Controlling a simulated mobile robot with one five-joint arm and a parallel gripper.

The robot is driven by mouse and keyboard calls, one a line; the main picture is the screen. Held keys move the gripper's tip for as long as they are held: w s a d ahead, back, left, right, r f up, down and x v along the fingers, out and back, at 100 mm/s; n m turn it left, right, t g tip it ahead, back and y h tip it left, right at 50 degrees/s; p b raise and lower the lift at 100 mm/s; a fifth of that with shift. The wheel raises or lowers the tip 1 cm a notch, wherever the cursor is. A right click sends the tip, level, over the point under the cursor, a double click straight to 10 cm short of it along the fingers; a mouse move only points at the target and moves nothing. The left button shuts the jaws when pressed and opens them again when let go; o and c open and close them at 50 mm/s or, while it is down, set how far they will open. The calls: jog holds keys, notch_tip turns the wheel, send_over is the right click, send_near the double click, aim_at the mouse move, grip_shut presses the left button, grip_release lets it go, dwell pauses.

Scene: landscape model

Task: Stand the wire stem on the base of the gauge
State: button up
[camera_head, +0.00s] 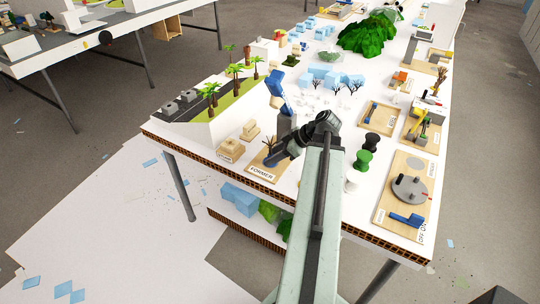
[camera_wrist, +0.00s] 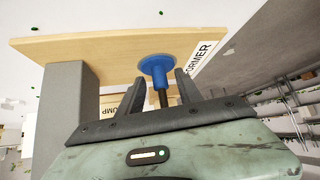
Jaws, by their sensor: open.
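In the wrist view, my gripper (camera_wrist: 158,84) is open, with its two dark fingers on either side of a dark rod. The rod runs into a flared blue round piece (camera_wrist: 158,64) against the wooden board (camera_wrist: 105,48) labelled FORMER. In the head view, this board (camera_head: 256,165) lies near the table's front edge, and my gripper (camera_head: 274,158) is low over it. A small dark-blue branched piece (camera_head: 269,142) shows there, partly hidden by my gripper. I cannot tell whether this is the wire stem. I cannot tell which board is the gauge.
A grey post (camera_head: 287,122) with a blue lever (camera_head: 278,86) stands behind my gripper. A board with a grey disc (camera_head: 410,188) and blue handle (camera_head: 406,220) lies at right. Green and black spools (camera_head: 363,160) stand between. A palm-tree block (camera_head: 212,120) stands left.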

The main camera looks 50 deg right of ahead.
grip_shut()
jog(key=shift+r, duration=0.1)
jog(key=shift+r+p, duration=0.7)
jog(key=shift+p, duration=0.1)
jog(key=shift+r+p, duration=1.75)
